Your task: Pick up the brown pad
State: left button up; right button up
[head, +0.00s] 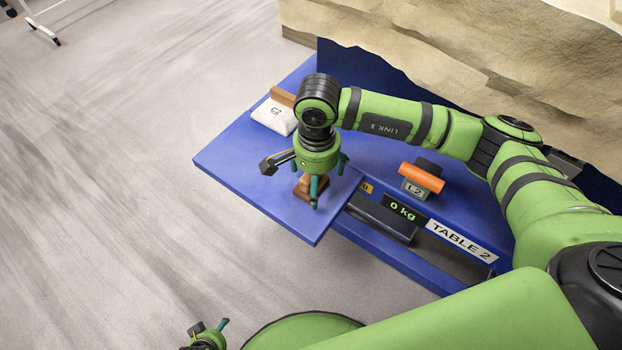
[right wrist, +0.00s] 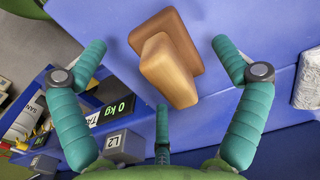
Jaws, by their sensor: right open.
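The brown pad (head: 304,190) lies on the blue table near its front corner, below my right gripper. In the right wrist view the brown pad (right wrist: 168,62) shows as a brown block with a smaller raised block on it, between the spread teal fingers. My right gripper (head: 318,185) is open above it and points down; its fingers (right wrist: 160,85) stand apart from the pad with nothing held. My left gripper (head: 208,335) shows only partly at the bottom edge of the head view, away from the table.
A white bag marked C2 (head: 274,116) and another brown block (head: 283,96) lie at the table's far left. An orange cylinder (head: 421,177) sits at a grey L2 block (head: 414,191). A 0 kg display (head: 403,212) is on the front. A rock wall (head: 450,45) stands behind.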

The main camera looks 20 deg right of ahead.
jog(key=shift+f, duration=0.65)
jog(key=c, duration=1.6)
jog(key=shift+r, duration=0.1)
notch_tip(320, 180, up, 10)
jog(key=shift+f, duration=0.1)
